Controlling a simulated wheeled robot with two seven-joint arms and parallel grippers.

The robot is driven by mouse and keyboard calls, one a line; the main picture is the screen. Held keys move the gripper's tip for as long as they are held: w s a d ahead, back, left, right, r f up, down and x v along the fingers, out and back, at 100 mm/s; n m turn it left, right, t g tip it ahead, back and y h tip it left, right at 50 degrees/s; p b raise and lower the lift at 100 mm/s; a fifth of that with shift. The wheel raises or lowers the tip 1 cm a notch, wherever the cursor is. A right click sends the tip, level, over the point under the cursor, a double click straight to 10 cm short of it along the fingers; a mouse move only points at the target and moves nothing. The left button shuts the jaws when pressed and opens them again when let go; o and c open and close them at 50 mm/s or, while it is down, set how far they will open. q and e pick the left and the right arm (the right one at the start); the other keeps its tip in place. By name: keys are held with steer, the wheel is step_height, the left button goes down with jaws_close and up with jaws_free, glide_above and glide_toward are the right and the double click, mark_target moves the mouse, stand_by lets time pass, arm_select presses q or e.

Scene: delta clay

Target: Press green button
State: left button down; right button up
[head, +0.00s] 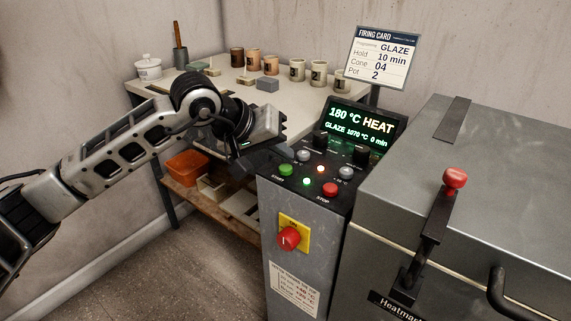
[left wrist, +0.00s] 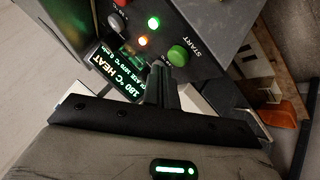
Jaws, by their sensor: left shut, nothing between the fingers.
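The green button (head: 285,170), labelled START, sits at the left of the kiln's control panel (head: 318,210). It also shows in the left wrist view (left wrist: 179,55), just beyond my fingertips. My left gripper (head: 272,160) is shut and empty, over the panel's left edge and close beside the button. The fingers (left wrist: 158,72) overlap the button's lower edge in the wrist view; I cannot tell whether they touch it. A small green light (head: 307,182) is lit, and the display (head: 360,125) reads 180 °C HEAT, GLAZE 1070 °C 0 min. My right gripper is out of view.
A red STOP button (head: 330,189), grey buttons and black knobs share the panel. A red rotary switch (head: 288,238) is on the cabinet front. The kiln (head: 470,170) stands right. A firing card (head: 382,58) reads GLAZE, Hold 10 min. A table (head: 310,92) with pots stands behind.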

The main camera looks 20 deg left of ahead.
mark_target(281, 170)
arm_select(q)
steer(key=shift+r, duration=0.1)
steer(key=shift+r+p, duration=1.4)
steer(key=shift+r, duration=1.05)
